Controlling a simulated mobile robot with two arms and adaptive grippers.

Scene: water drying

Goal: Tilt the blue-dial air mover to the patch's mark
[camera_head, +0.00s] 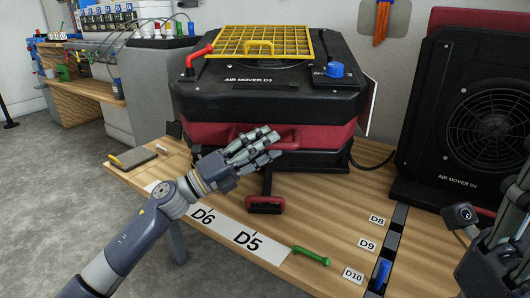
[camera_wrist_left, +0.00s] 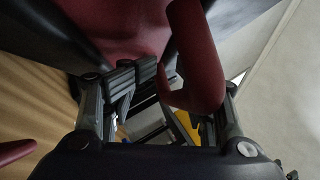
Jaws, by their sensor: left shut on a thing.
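The blue-dial air mover (camera_head: 290,95) is a black box on a dark red body, with a yellow grille and a blue dial (camera_head: 336,69) on top. It stands at the back of the wooden bench. My left gripper (camera_head: 272,145) is in front of its red lower body. In the left wrist view a dark red curved bar (camera_wrist_left: 198,60) lies between the fingers of my left gripper (camera_wrist_left: 165,85), which is shut on it.
A second air mover (camera_head: 480,110) stands upright at the right. A white strip marked D6 and D5 (camera_head: 245,238) runs along the bench front. A red-handled part (camera_head: 265,205), a green handle (camera_head: 311,256) and a blue peg (camera_head: 382,272) are on the bench. A dark slot runs at right.

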